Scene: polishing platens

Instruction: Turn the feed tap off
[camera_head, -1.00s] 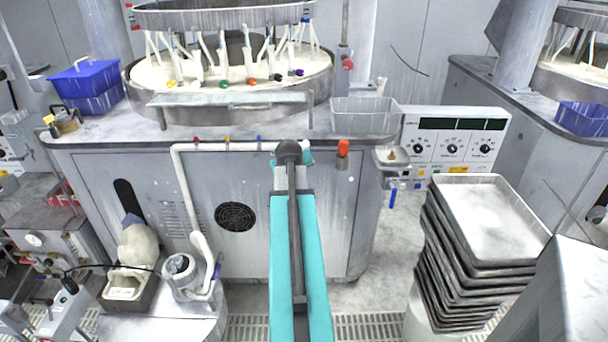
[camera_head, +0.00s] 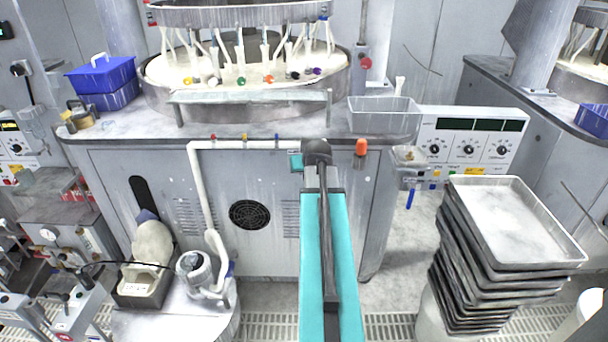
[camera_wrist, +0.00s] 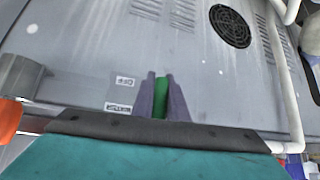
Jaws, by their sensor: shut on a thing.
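In the wrist view my gripper (camera_wrist: 161,84) is shut on a narrow green piece (camera_wrist: 161,98), which looks like a tap handle, in front of the grey cabinet face. Two small labels (camera_wrist: 125,82) are beside the fingers. In the head view a white feed pipe (camera_head: 196,180) runs up the cabinet and along under the bench edge, with small red (camera_head: 213,136), yellow (camera_head: 244,137) and blue (camera_head: 277,137) pieces on it. My arm covers the pipe's right end there, hiding the fingertips and the green piece. Whether the tap is on or off cannot be told.
An orange-topped fitting (camera_head: 361,147) is just right of my wrist. A clear bin (camera_head: 384,121) stands on the bench. A tall stack of metal trays (camera_head: 510,225) stands at the right. A pump (camera_head: 198,272) and a small table stand at the lower left.

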